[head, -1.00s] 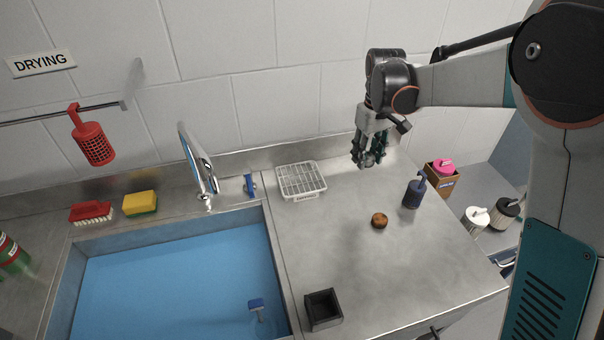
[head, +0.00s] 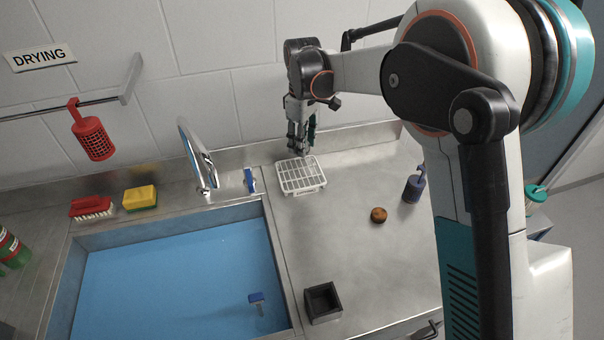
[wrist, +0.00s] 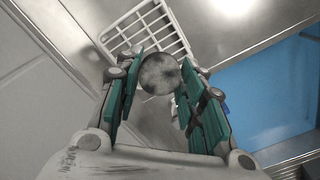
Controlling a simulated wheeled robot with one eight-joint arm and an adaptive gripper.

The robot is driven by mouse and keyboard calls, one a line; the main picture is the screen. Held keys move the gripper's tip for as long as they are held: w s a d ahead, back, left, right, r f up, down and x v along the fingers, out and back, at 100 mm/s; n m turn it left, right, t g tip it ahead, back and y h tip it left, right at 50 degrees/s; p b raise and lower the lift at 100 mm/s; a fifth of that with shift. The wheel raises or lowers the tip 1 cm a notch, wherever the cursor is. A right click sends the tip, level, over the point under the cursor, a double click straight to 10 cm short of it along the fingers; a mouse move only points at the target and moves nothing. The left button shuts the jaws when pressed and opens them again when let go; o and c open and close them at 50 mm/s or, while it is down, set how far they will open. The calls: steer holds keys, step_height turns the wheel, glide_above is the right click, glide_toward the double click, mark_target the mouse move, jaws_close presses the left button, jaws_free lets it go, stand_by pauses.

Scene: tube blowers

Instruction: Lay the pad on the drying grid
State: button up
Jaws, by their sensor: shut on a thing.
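The pad (wrist: 161,74) is a round, mottled grey piece between my fingertips in the wrist view. My gripper (wrist: 160,68) is shut on it, with a green-lined finger on each side. In the head view my gripper (head: 299,152) points down over the back edge of the drying grid, and the pad cannot be made out there. The drying grid (head: 301,177) is a white wire rack on the steel counter, right of the tap. It also shows in the wrist view (wrist: 118,36), beyond the pad. I cannot tell the exact height of the pad above it.
The blue sink basin (head: 180,280) lies left of the grid, with the tap (head: 197,160) behind it. A brown round item (head: 378,215), a dark blue bottle (head: 413,186) and a black square box (head: 322,302) stand on the counter. The wall is close behind the grid.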

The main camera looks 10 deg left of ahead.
mark_target(302, 178)
step_height(302, 178, down, 11)
steer(key=shift+f+b, duration=0.2)
steer(key=shift+b, duration=1)
steer(key=shift+f, duration=0.15)
steer(key=o, duration=0.7)
step_height(302, 178, up, 12)
steer(key=p, duration=0.3)
steer(key=shift+r, duration=0.2)
